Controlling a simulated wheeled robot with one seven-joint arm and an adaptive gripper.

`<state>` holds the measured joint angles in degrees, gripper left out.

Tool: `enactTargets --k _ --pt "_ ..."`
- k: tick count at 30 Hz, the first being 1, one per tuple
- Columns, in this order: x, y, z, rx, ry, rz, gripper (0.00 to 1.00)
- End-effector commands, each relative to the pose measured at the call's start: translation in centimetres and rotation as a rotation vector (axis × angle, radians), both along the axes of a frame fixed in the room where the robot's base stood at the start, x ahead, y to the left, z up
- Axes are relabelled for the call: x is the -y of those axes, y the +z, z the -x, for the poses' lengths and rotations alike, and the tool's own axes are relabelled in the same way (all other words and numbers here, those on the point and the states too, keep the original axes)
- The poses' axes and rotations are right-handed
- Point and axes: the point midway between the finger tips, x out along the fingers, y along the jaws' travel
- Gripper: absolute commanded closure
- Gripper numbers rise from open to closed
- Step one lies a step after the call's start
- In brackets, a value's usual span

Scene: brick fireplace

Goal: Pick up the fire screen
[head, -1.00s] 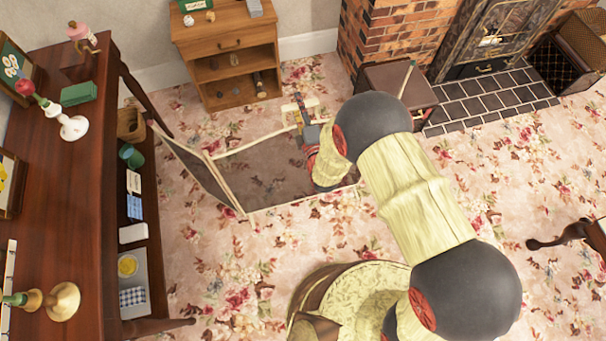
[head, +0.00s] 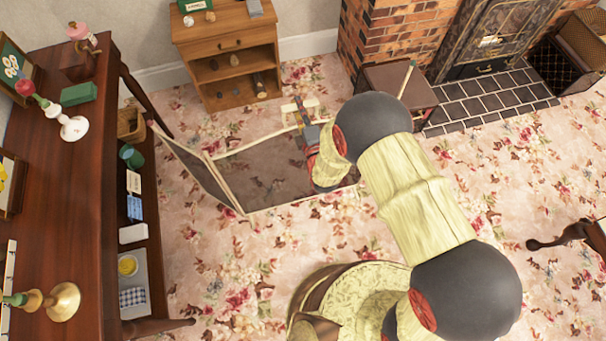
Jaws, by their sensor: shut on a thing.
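The fire screen (head: 265,172) stands on the floral carpet left of my arm. It has dark see-through mesh panels in pale frames, with one panel (head: 196,168) angled toward the dark sideboard. My gripper (head: 300,112) is at the top edge of the screen, near the pale handle piece, and is shut on it. My arm covers the right part of the screen. The fingertips are small in this view and their exact contact is hard to make out.
A dark sideboard (head: 60,185) with ornaments stands close on the left. A wooden shelf unit (head: 229,50) is behind the screen. A brown box (head: 385,82) and the brick fireplace (head: 395,35) are at the back right. A round upholstered seat (head: 335,285) is in front. Carpet at right is mostly clear.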

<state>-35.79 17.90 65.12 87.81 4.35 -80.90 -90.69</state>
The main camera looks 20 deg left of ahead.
Motion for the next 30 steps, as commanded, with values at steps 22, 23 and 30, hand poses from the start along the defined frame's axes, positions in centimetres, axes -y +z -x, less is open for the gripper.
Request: enactTargets --k 22,23,30 --pt "-0.1 0.4 -0.1 0.006 0.0 -0.004 1.0" --pt "-0.1 0.4 -0.1 0.006 0.0 -0.004 1.0" --pt "-0.1 2.1 -0.2 0.009 0.0 -0.007 1.0"
